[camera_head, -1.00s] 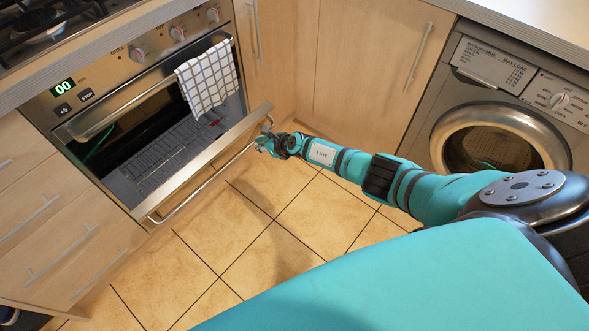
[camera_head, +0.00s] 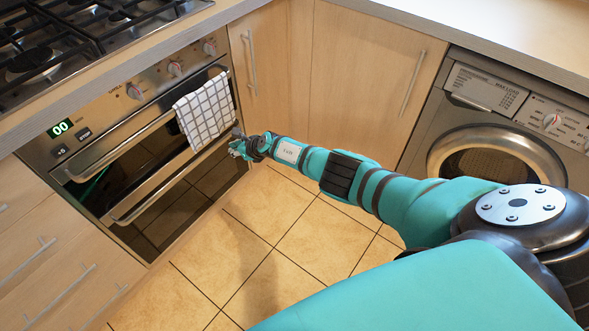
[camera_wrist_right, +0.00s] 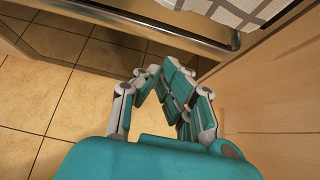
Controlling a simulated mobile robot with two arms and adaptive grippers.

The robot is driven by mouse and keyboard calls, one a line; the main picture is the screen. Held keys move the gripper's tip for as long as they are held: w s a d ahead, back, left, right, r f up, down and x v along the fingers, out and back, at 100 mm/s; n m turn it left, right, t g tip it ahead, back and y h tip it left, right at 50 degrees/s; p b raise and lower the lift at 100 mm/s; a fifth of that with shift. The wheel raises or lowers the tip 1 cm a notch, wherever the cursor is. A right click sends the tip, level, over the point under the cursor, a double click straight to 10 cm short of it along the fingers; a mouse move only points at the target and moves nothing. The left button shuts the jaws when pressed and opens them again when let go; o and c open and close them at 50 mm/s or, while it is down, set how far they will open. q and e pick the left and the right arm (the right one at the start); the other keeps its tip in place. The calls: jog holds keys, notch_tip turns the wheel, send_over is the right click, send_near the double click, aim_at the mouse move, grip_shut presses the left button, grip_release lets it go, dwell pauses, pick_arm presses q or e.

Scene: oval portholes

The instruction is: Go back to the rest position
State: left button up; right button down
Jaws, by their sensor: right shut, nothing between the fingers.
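My right gripper (camera_head: 238,147) is shut and empty, just off the right end of the oven's lower handle in the head view. It also shows in the right wrist view (camera_wrist_right: 163,78), its fingers together with nothing between them. The oven (camera_head: 155,165) has a steel front with dark glass, and its doors look closed. A metal handle bar (camera_wrist_right: 130,25) runs across the top of the wrist view, ahead of the fingers and apart from them. My left gripper is not in view.
A checked towel (camera_head: 205,111) hangs on the oven's upper handle. A gas hob (camera_head: 75,45) is above. Wooden cupboards (camera_head: 370,75) stand close to the right of my gripper, then a washing machine (camera_head: 497,150). The tiled floor (camera_head: 285,235) is clear.

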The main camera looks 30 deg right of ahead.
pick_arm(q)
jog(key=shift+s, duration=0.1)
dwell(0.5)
